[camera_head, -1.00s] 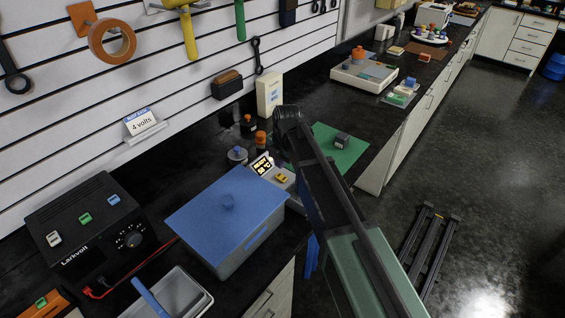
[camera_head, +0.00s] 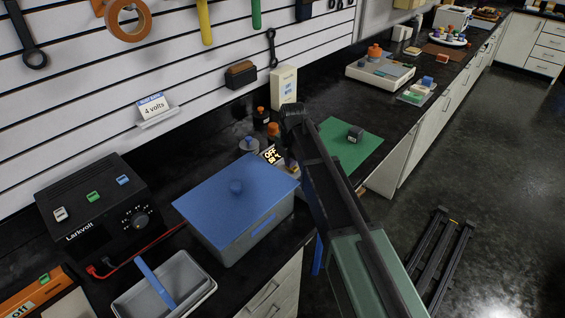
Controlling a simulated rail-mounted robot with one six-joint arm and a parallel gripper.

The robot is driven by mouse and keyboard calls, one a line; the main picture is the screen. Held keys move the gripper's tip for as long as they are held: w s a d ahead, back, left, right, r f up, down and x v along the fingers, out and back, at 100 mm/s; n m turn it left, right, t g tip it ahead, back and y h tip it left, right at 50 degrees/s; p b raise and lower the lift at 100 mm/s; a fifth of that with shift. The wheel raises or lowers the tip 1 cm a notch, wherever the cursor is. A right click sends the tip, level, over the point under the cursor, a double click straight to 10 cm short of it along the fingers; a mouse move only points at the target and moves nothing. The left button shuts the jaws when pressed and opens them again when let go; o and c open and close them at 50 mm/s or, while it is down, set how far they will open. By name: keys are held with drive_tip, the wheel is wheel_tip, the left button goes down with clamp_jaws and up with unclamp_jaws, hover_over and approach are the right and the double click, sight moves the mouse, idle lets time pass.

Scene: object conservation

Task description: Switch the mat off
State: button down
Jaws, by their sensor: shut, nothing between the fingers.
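I cannot tell which mat the controller belongs to. My arm rises from the lower right and bends over beside the display. My gripper is hidden behind the arm, so its contact with the controller cannot be seen.
The grey tub with its blue lid (camera_head: 236,212) stands close left of my arm. A black power supply (camera_head: 104,208) with red leads and a grey tray (camera_head: 167,290) are further left. Small bottles (camera_head: 262,117) and a cream box (camera_head: 284,88) stand behind.

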sight(295, 168)
drive_tip(key=shift+s+a+f, duration=0.15)
drive_tip(key=shift+s+f, duration=0.1)
drive_tip(key=shift+s+d+f, duration=0.1)
drive_tip(key=shift+s+d, duration=0.35)
drive_tip(key=shift+s, duration=0.25)
drive_tip(key=shift+d, duration=0.15)
wheel_tip(295, 168, up, 15)
drive_tip(key=p, duration=1.5)
drive_tip(key=shift+w, duration=0.25)
drive_tip(key=shift+f, duration=0.15)
drive_tip(key=shift+d+t+y, duration=0.15)
drive_tip(key=shift+t+y, duration=0.15)
drive_tip(key=shift+y, duration=0.1)
